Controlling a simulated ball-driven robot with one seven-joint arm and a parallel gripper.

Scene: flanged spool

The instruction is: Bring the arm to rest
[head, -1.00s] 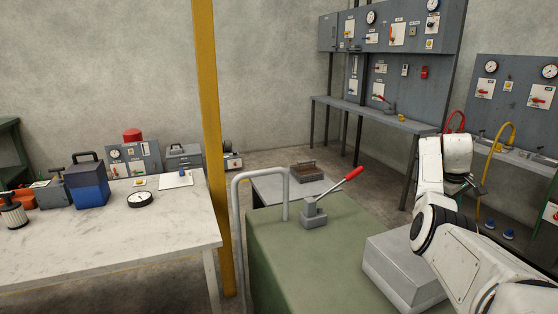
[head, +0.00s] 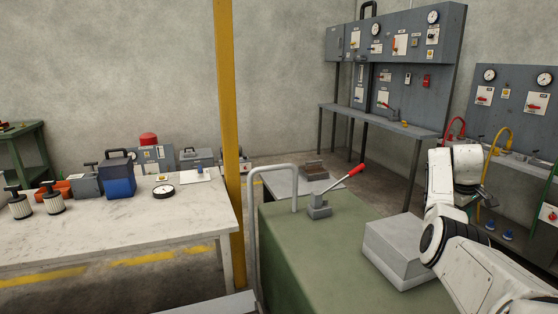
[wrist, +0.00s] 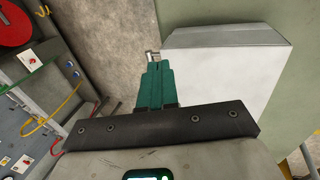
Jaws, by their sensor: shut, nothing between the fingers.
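My gripper (wrist: 153,58) shows in the wrist view with its teal fingers together and nothing between them. Its tips point toward the floor beside a light grey box (wrist: 220,75), apart from it as far as I can tell. In the head view my white arm is folded at the right side, close to the grey box (head: 398,250) on the green cabinet (head: 320,262). The fingers are hard to make out in that view.
A lever with a red handle (head: 340,188) and a grey rail (head: 252,215) stand on or at the green cabinet. A white table (head: 110,235) with several items is left, beyond a yellow post (head: 226,130). Grey panels with a shelf (head: 380,118) stand behind.

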